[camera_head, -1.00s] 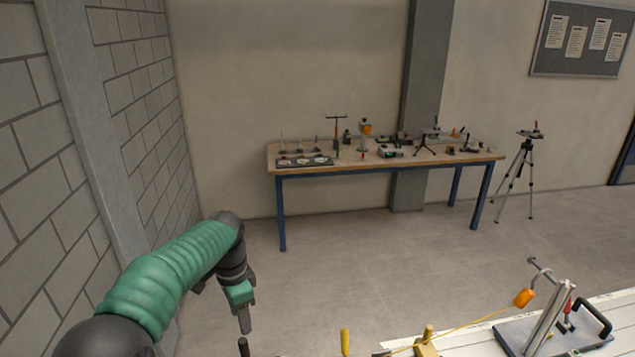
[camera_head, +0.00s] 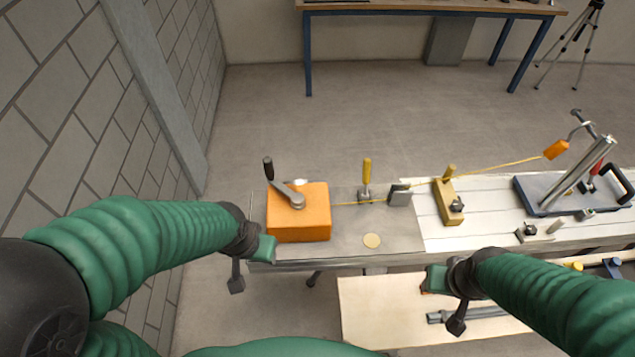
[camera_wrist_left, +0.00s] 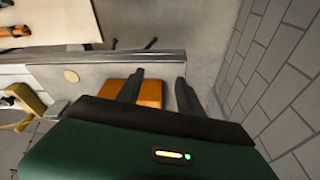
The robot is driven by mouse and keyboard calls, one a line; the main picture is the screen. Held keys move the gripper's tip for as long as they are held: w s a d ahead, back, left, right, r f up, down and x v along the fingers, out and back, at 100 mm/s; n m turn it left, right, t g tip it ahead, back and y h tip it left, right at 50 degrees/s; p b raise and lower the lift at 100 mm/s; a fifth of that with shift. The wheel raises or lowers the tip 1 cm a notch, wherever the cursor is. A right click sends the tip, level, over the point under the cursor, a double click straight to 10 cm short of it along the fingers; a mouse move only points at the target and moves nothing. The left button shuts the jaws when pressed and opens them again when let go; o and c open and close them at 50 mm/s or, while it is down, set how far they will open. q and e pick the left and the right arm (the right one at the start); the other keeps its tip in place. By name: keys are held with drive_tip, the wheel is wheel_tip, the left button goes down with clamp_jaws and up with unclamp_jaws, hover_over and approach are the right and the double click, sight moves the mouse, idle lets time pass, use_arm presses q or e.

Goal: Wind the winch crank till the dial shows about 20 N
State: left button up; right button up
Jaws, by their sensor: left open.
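The orange winch box (camera_head: 299,222) sits at the left end of the bench. Its grey crank arm (camera_head: 287,195) lies on top and ends in an upright black handle (camera_head: 268,168) at the back left. A yellow cord (camera_head: 480,172) runs right from the winch past a grey block (camera_head: 399,195). No readable dial face shows. My left gripper (camera_head: 266,249) is beside the box's front left corner, apart from the handle. In the left wrist view its two fingers (camera_wrist_left: 159,80) are spread and empty, with the orange box partly behind one. My right gripper (camera_head: 434,279) is in front of the bench; its fingers are unclear.
A yellow-handled lever (camera_head: 366,180) stands just right of the winch. A wooden block (camera_head: 447,200) and a dark base plate with a metal post (camera_head: 575,180) stand further right. A lower shelf (camera_head: 375,310) lies below the bench front. A brick wall is at the left.

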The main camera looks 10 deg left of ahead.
use_arm(q)
drive_tip(key=shift+s+d, duration=0.1)
drive_tip(key=shift+r, duration=0.15)
wheel_tip(320, 180, up, 15)
drive_tip(key=n+g+p, duration=0.3)
drive_tip(key=n+p, duration=0.8)
drive_tip(key=n, duration=0.1)
hover_over(269, 170)
drive_tip(key=w, duration=0.1)
drive_tip(key=shift+m, duration=0.3)
drive_tip(key=f+p, duration=0.1)
drive_tip(key=f, duration=0.4)
drive_tip(key=f+p, duration=0.2)
drive_tip(key=f, duration=0.2)
drive_tip(key=f+p, duration=0.2)
drive_tip(key=f, duration=0.3)
drive_tip(key=shift+w+a+f, duration=0.15)
drive_tip(key=shift+a+f, duration=0.1)
drive_tip(key=shift+f, duration=0.55)
clamp_jaws()
